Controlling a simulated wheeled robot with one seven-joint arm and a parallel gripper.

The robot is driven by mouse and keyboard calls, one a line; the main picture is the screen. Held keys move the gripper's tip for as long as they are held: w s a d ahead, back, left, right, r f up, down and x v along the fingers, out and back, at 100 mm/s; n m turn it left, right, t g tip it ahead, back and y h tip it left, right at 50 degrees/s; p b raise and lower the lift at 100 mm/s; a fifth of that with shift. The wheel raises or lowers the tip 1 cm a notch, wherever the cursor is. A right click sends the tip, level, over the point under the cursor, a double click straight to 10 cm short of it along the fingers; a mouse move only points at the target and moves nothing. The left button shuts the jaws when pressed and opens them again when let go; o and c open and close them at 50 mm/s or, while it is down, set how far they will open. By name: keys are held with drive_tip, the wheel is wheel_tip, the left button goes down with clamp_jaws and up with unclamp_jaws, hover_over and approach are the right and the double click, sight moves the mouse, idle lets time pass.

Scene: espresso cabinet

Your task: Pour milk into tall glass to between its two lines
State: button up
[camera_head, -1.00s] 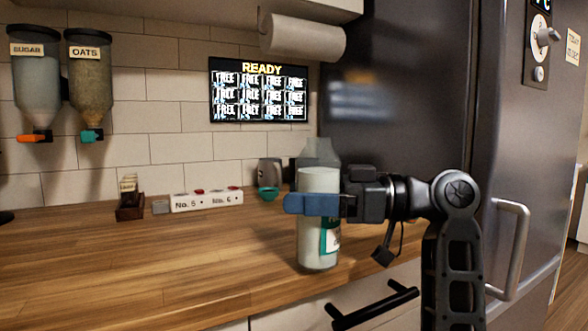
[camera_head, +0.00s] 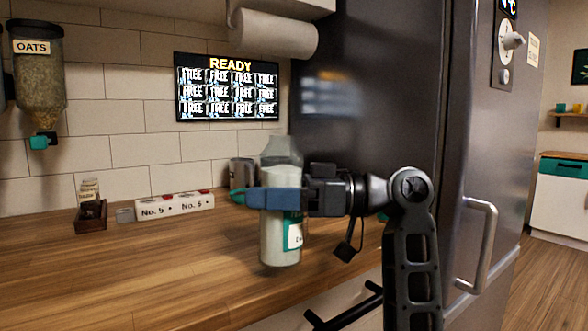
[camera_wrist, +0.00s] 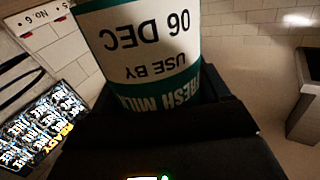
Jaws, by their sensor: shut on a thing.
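A milk bottle (camera_head: 279,238) with white milk, a clear upper part and a green and white label is held upright in my gripper (camera_head: 277,199), above the counter's front part. The gripper is shut around the bottle's middle. In the wrist view the bottle's label (camera_wrist: 140,45) fills the top middle and reads "FRESH MILK" and "USE BY 06 DEC" upside down. I cannot make out a tall glass in these frames.
A white power strip (camera_head: 175,205) and a small wooden box (camera_head: 90,215) are by the wall. The dark fridge (camera_head: 375,110) is at right. The counter (camera_head: 130,265) is clear at front left.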

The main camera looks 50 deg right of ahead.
sight(269, 163)
drive_tip(key=shift+w+d+r+m+t+p, duration=0.2)
drive_tip(key=shift+r+m+p, duration=0.9)
drive_tip(key=shift+p, duration=0.55)
drive_tip(key=shift+w+d+r+m+t+p, duration=0.1)
drive_tip(key=shift+d+r+m+t+p, duration=0.1)
drive_tip(key=shift+r+m+p, duration=1.2)
drive_tip(key=p, duration=0.1)
drive_tip(key=m+p, duration=0.1)
drive_tip(key=p, duration=0.1)
drive_tip(key=shift+w+d+m, duration=0.1)
drive_tip(key=shift+d+m, duration=0.2)
drive_tip(key=shift+a+r+m+t+p, duration=0.1)
drive_tip(key=shift+r+m+t+p, duration=0.3)
drive_tip(key=shift+m+p, duration=0.6)
drive_tip(key=shift+f, duration=0.3)
drive_tip(key=shift+s+a+f+m, duration=0.1)
drive_tip(key=shift+a+f+m, duration=0.05)
drive_tip(key=shift+f+m, duration=0.35)
drive_tip(key=shift+s+a+f+m, duration=0.1)
drive_tip(key=shift+f+m, duration=0.3)
drive_tip(key=shift+f, duration=0.1)
drive_tip(key=shift+a+m+t+p, duration=0.15)
drive_tip(key=shift+m+t+p, duration=0.35)
drive_tip(key=shift+m+p, duration=0.5)
drive_tip(key=shift+s+a+r+m+h+p, duration=0.1)
drive_tip(key=shift+r+m+h+p, duration=0.35)
drive_tip(key=shift+m+p, duration=0.95)
